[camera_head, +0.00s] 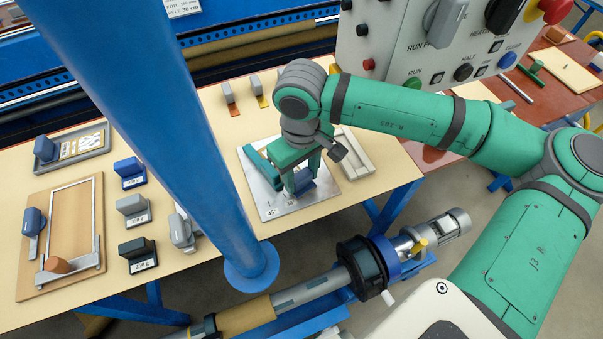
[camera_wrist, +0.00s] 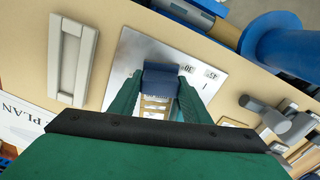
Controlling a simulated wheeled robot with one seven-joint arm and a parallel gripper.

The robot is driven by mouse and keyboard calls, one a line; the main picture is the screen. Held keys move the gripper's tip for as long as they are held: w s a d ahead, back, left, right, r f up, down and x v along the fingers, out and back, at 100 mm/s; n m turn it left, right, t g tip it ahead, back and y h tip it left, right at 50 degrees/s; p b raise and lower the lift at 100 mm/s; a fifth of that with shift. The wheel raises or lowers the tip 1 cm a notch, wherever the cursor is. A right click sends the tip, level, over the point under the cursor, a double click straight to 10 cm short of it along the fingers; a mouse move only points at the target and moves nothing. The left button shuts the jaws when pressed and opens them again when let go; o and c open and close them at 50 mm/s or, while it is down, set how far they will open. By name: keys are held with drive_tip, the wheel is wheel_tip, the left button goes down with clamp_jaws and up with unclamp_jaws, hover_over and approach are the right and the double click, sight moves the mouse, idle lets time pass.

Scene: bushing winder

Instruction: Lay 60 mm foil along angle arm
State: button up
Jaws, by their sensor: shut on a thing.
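My gripper (camera_head: 301,184) is low over a light metal plate (camera_head: 270,205) on the cream table, and the plate carries angle marks such as 30 and 45. The plate also shows in the wrist view (camera_wrist: 208,68). My gripper (camera_wrist: 160,90) is shut on a dark blue block-shaped handle (camera_wrist: 161,77). A narrow gold and pale piece (camera_wrist: 154,104) shows between the fingers behind the handle. I cannot tell whether it touches the plate. My gripper and wrist hide much of the plate, and I cannot make out the angle arm or the foil clearly.
A pale slotted tray (camera_head: 352,155) stands right of the plate. Two grey-handled strips (camera_head: 229,94) lie behind it. Several labelled blocks (camera_head: 137,252), a framed board (camera_head: 72,238) and a grey tray (camera_head: 82,146) are left. A blue column (camera_head: 165,130) crosses the view; a control box (camera_head: 425,45) stands behind my arm.

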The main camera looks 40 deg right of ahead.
drive_tip(key=o, duration=1.1)
drive_tip(key=shift+r, duration=0.3)
wheel_tip(320, 180, up, 10)
drive_tip(key=shift+r, duration=0.1)
